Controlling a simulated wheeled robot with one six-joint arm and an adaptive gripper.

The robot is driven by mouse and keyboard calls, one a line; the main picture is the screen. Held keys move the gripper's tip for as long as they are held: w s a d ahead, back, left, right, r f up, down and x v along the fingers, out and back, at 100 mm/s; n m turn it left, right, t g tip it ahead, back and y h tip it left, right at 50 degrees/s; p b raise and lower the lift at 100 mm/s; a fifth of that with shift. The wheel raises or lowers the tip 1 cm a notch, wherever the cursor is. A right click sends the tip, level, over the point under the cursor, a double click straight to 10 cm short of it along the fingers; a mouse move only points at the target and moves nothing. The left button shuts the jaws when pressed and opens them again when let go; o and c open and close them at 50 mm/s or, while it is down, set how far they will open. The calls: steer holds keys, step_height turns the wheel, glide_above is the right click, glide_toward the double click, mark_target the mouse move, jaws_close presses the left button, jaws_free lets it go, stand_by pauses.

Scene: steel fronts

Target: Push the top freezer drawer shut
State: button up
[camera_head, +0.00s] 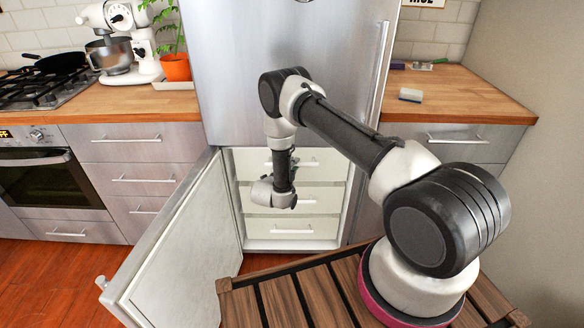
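The lower freezer compartment is open, and its white drawers show behind my arm. The top freezer drawer (328,169) has a pale front with a bar handle, partly covered by my arm. I cannot tell how far it stands out. The middle drawer (325,192) and bottom drawer (318,225) are below it. My gripper (293,202) is mostly hidden by my wrist, in front of the middle drawer in the picture. Its fingers cannot be made out, nor any contact with a drawer.
The freezer door (185,255) stands wide open at the left, reaching toward me. The steel upper fridge door (235,70) is above the drawers. Cabinets with an oven (45,180) are left, and a wooden counter (465,95) is right.

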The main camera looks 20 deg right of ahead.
steer(key=o, duration=0.4)
steer(key=v, duration=1.2)
